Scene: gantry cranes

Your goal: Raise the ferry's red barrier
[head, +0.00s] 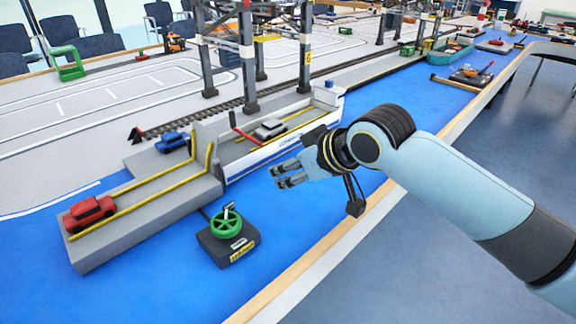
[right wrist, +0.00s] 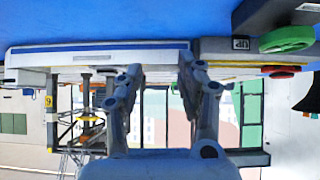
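The ferry (head: 290,146) is a white hull with a blue stripe, lying against the grey ramp in the head view. Its red barrier (head: 243,132) is a thin bar that stands slanted at the ramp end of the deck. My right gripper (head: 277,177) is open and empty, over the blue water on the near side of the hull, apart from the barrier. In the right wrist view, the ferry hull (right wrist: 100,54) lies beyond the spread fingers (right wrist: 158,74). I cannot make out the barrier there. My left gripper is not in view.
A green handwheel (head: 226,223) stands on a dark box (head: 240,247) in the water. A silver car (head: 270,129) is on the ferry; a blue car (head: 172,141) and red car (head: 89,213) are on the ramp side. Crane legs (head: 248,75) rise behind the ferry.

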